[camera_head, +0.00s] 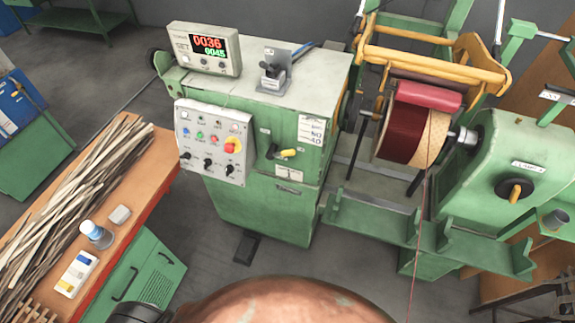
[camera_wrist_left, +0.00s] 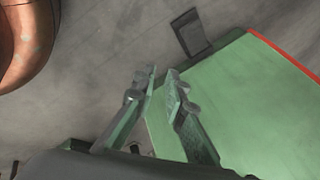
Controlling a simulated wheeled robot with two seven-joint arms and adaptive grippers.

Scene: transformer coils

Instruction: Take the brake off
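The green winding machine (camera_head: 265,205) stands in the middle of the head view. No label I can read says which part is the brake. A dark foot pedal (camera_head: 247,248) lies on the floor at the machine's base; a dark pedal-like plate (camera_wrist_left: 191,33) shows in the left wrist view. My left gripper (camera_wrist_left: 162,74) has its fingertips a little apart, with nothing between them. My right gripper is not in view.
A control panel (camera_head: 214,142) with knobs and a red button is on the machine's left. A coil (camera_head: 405,130) sits on the winder at right. An orange-topped bench (camera_head: 140,190) with wooden strips stands at left. Grey floor lies between bench and machine.

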